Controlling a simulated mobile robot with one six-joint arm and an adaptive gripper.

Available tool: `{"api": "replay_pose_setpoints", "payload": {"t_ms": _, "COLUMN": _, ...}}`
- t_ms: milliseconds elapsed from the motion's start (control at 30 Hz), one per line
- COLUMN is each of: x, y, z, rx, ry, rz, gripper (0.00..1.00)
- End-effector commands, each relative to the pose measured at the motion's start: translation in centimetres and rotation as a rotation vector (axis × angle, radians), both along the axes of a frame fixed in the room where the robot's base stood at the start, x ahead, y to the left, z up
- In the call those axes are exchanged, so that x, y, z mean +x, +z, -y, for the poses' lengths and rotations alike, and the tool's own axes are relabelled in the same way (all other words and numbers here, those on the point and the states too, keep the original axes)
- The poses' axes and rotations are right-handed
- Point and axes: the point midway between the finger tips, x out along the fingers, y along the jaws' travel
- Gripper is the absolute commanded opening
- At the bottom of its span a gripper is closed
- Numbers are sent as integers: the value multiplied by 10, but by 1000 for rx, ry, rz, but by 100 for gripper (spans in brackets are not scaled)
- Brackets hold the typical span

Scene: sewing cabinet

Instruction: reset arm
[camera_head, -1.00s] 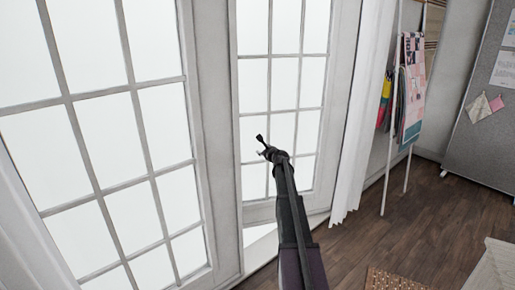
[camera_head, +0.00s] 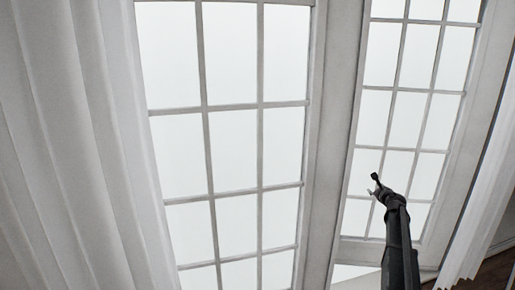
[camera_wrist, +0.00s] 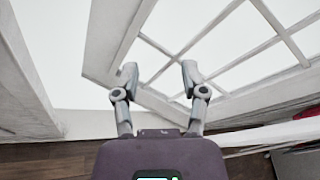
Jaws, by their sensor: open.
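My gripper (camera_wrist: 158,82) is open and empty in the wrist view, its two grey fingers apart in front of a white-framed glass door. In the head view my gripper (camera_head: 374,187) shows small and dark at the end of my arm, which reaches up from the lower right. Behind it is the right-hand glass door (camera_head: 402,93). No object is between the fingers.
Another paned glass door (camera_head: 206,150) fills the middle of the head view. A white curtain (camera_head: 70,150) hangs at the left and another curtain (camera_head: 480,215) at the right. A strip of dark wooden floor (camera_wrist: 50,158) shows low in the wrist view.

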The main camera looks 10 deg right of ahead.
Motion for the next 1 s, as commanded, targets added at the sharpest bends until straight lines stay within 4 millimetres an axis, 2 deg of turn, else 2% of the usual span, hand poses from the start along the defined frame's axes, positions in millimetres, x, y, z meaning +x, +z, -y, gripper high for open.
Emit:
{"api": "replay_pose_setpoints", "payload": {"t_ms": 167, "x": -7, "y": -9, "z": -42, "rx": -98, "ry": 93, "rz": -57, "gripper": 56}}
{"api": "replay_pose_setpoints", "payload": {"t_ms": 267, "x": -15, "y": -18, "z": -81, "rx": -197, "ry": 189, "rz": -112, "gripper": 56}}
{"api": "replay_pose_setpoints", "payload": {"t_ms": 467, "x": -46, "y": -44, "z": -176, "rx": -467, "ry": 456, "rz": -245, "gripper": 56}}
{"api": "replay_pose_setpoints", "payload": {"t_ms": 600, "x": -80, "y": -66, "z": -241, "rx": -674, "ry": 674, "rz": -334, "gripper": 56}}
{"api": "replay_pose_setpoints", "payload": {"t_ms": 767, "x": -130, "y": -90, "z": -307, "rx": -909, "ry": 945, "rz": -423, "gripper": 56}}
{"api": "replay_pose_setpoints", "payload": {"t_ms": 900, "x": -185, "y": -110, "z": -356, "rx": -1115, "ry": 1206, "rz": -490, "gripper": 56}}
{"api": "replay_pose_setpoints", "payload": {"t_ms": 1000, "x": -228, "y": -122, "z": -385, "rx": -1256, "ry": 1405, "rz": -530, "gripper": 56}}
